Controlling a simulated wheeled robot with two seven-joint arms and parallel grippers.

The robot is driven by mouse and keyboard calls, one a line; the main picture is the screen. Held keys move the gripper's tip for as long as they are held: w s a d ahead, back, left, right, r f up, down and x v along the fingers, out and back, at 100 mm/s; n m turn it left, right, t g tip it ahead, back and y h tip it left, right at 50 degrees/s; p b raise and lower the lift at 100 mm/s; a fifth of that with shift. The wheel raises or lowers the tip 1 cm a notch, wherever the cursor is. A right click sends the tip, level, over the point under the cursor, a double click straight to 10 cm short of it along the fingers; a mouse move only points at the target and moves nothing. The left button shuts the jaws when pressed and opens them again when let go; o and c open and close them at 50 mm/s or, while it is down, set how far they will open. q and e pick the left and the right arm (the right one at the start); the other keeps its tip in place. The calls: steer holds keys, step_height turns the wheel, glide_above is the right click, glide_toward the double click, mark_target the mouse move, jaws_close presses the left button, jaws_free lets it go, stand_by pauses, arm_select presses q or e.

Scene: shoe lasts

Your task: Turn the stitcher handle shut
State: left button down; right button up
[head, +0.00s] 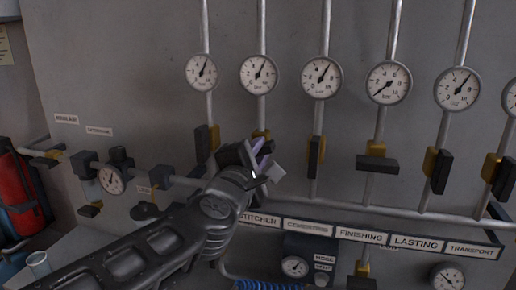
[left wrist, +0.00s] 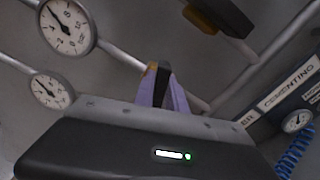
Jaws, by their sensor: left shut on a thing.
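The stitcher handle is the dark lever with a yellow valve part (head: 261,134) on the second pipe from the left, above the STITCHER label (head: 258,219). My left gripper (head: 262,156) is at this valve and hides most of it in the head view. In the left wrist view the pale purple fingers (left wrist: 161,93) are shut on the dark stitcher handle (left wrist: 163,83), one finger on each side. How far the handle is turned cannot be told. The gauge above it (head: 258,74) has its needle pointing up and right. My right gripper is not in view.
Close on either side are a left valve handle (head: 203,143) and the cementing handle (head: 315,157), both upright. The finishing handle (head: 378,163) lies crosswise, its gauge (head: 389,83) reading low. A horizontal pipe and label rail run below. A red cylinder (head: 18,190) stands far left.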

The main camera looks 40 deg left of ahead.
arm_select(q)
steer(key=m, duration=0.4)
steer(key=shift+f, duration=0.25)
steer(key=shift+d, duration=0.1)
steer(key=c, duration=1.4)
jaws_free()
steer(key=shift+o, duration=0.2)
steer(key=shift+s, duration=0.1)
steer(key=p+v, duration=0.1)
steer(key=v, duration=0.6)
steer(key=shift+s+d, duration=0.15)
steer(key=shift+s, duration=0.15)
